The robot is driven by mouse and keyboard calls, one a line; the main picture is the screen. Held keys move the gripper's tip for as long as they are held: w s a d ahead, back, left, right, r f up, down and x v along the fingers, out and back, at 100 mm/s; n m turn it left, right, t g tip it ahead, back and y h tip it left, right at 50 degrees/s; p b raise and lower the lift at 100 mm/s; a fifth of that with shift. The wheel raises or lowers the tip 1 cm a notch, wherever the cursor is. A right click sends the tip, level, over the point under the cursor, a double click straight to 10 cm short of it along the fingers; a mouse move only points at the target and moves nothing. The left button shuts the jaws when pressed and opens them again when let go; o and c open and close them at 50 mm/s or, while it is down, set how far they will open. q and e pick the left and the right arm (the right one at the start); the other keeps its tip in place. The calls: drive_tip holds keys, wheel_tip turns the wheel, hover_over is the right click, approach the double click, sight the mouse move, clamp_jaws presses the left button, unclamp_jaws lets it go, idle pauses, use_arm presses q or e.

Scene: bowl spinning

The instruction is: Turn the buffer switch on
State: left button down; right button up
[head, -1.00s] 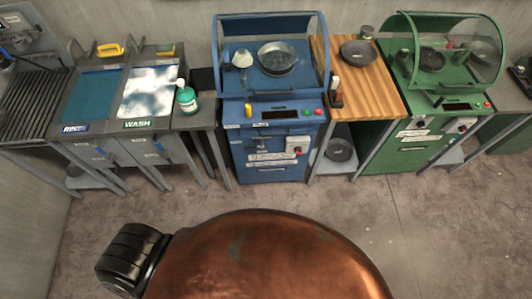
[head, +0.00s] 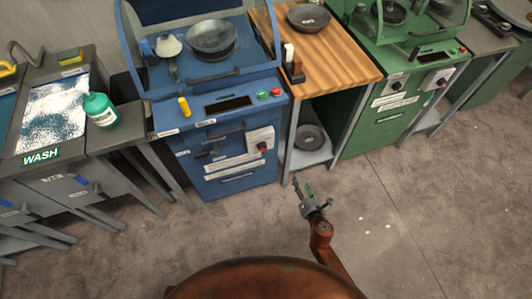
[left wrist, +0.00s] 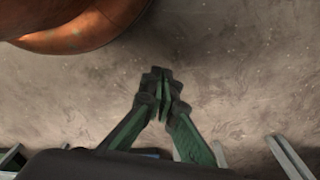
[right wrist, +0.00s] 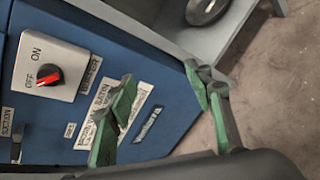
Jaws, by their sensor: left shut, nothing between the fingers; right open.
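The blue machine (head: 230,165) carries a pale switch box (head: 261,140) with a red and black knob (head: 263,146) on its front. The green machine has a similar switch box (head: 438,78). My right gripper (head: 303,186) is open and empty, in front of and right of the blue machine, apart from the knob; its fingers (right wrist: 165,84) are spread. My left gripper (left wrist: 162,82) is shut and empty over the floor.
A wooden-topped table (head: 330,55) stands between the machines, with a dark bowl (head: 310,137) on its lower shelf. A wash sink (head: 50,115) and a green bottle (head: 100,110) are at left. The floor (head: 400,220) in front is clear.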

drive_tip(key=w+a+r+n+t+y+b, duration=0.2)
drive_tip(key=w+a+r+n+b, duration=0.1)
drive_tip(key=a+r+n+b, duration=0.25)
drive_tip(key=n+t+y+b, duration=0.1)
drive_tip(key=n+y+b, duration=0.15)
drive_tip(key=n, duration=0.55)
approach(263, 148)
drive_tip(key=f, duration=0.1)
use_arm(q)
wheel_tip(263, 148, up, 6)
drive_tip(key=b, duration=0.1)
drive_tip(key=shift+d, duration=0.4)
use_arm(e)
drive_tip(key=x, duration=0.8)
drive_tip(key=shift+m, duration=0.35)
drive_tip(key=shift+f, duration=0.1)
drive_tip(key=shift+c, duration=0.4)
drive_tip(key=c, duration=1.1)
